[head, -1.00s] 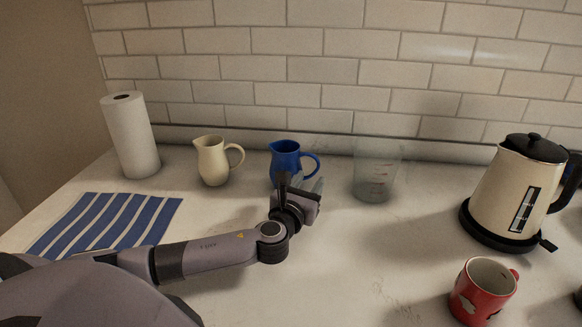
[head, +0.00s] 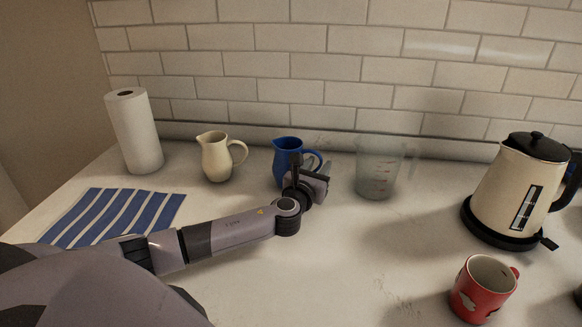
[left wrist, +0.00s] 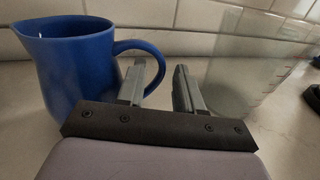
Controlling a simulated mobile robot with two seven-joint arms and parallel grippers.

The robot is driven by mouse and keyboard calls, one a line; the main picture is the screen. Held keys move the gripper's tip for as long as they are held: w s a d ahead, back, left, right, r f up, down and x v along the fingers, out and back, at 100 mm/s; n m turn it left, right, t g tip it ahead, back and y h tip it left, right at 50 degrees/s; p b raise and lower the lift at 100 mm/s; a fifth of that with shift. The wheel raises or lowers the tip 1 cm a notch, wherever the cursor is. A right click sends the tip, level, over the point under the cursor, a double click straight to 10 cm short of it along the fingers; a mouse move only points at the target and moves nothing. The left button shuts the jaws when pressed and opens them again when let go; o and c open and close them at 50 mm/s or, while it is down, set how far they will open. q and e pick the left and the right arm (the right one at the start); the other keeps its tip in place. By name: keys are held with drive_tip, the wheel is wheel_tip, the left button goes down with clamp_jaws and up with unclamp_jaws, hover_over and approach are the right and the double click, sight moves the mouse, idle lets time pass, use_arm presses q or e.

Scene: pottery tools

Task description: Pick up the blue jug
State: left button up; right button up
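The blue jug (head: 284,156) stands upright on the counter near the back wall, its handle toward the right. In the left wrist view the jug (left wrist: 78,72) fills the left side. My left gripper (head: 310,172) is at the jug's handle side and hides part of it in the head view. In the left wrist view its fingers (left wrist: 160,88) are apart, with the outer curve of the handle (left wrist: 160,62) showing between them. The left finger overlaps the handle's loop; I cannot tell whether either finger touches it. My right gripper is not in view.
A clear measuring cup (head: 376,172) stands close to the right of my left gripper. A cream jug (head: 216,160) and paper towel roll (head: 134,132) stand left, behind a striped cloth (head: 115,215). A kettle (head: 515,190) and red mug (head: 482,290) stand right. The counter's middle front is clear.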

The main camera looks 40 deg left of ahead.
use_arm(q)
clamp_jaws()
drive_tip(key=shift+r, duration=0.1)
idle(1.0)
drive_tip(key=shift+r, duration=0.1)
